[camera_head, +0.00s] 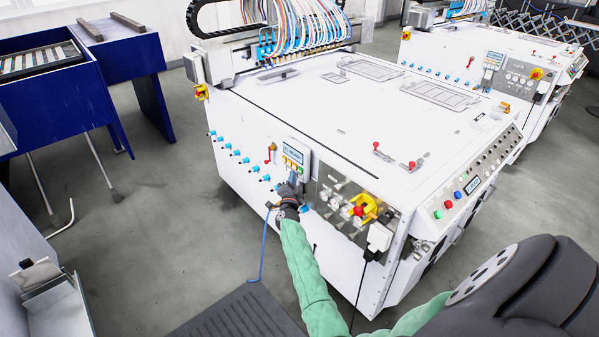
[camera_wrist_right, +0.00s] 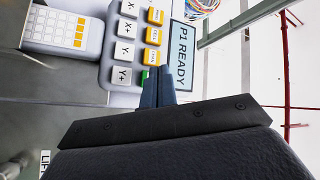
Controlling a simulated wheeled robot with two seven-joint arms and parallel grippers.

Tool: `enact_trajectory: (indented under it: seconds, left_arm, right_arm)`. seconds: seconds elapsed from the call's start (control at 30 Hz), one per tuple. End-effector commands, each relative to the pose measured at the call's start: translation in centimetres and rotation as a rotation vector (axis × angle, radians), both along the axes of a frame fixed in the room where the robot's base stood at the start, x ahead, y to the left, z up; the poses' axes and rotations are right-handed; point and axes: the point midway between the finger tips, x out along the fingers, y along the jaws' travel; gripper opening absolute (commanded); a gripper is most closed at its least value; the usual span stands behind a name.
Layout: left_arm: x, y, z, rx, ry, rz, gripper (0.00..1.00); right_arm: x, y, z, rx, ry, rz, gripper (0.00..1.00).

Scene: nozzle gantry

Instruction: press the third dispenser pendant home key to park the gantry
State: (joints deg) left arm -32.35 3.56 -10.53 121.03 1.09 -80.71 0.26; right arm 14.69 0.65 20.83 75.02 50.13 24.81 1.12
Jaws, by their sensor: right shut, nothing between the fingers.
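A grey pendant (camera_head: 294,155) with a small display and coloured keys is mounted on the side of the white dispenser machine (camera_head: 300,110). In the right wrist view the pendant shows a display (camera_wrist_right: 183,55) reading "P1 READY", orange keys (camera_wrist_right: 152,36), and grey keys (camera_wrist_right: 124,51) marked X-, X+, Y- and Y+. A green key (camera_wrist_right: 146,74) is partly hidden by my fingers. My right gripper (camera_head: 292,183) is shut and empty, its tips (camera_wrist_right: 158,72) at the lower keys; I cannot tell whether they touch. My left gripper is not in view.
A blue bench (camera_head: 60,95) stands left, with open floor between.

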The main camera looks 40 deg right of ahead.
Motion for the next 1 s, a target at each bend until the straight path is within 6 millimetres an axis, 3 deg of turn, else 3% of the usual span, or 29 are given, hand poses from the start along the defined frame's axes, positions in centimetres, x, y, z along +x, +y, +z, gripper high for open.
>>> enact_trajectory:
  seconds: [0.57,1.0]
  left_arm:
    - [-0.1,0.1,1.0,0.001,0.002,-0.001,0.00]
    - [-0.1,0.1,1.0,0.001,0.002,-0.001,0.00]
  right_arm:
    - [-0.4,4.4,0.0,0.002,0.000,0.001,0.00]
    - [-0.4,4.6,0.0,0.000,0.000,0.000,0.00]
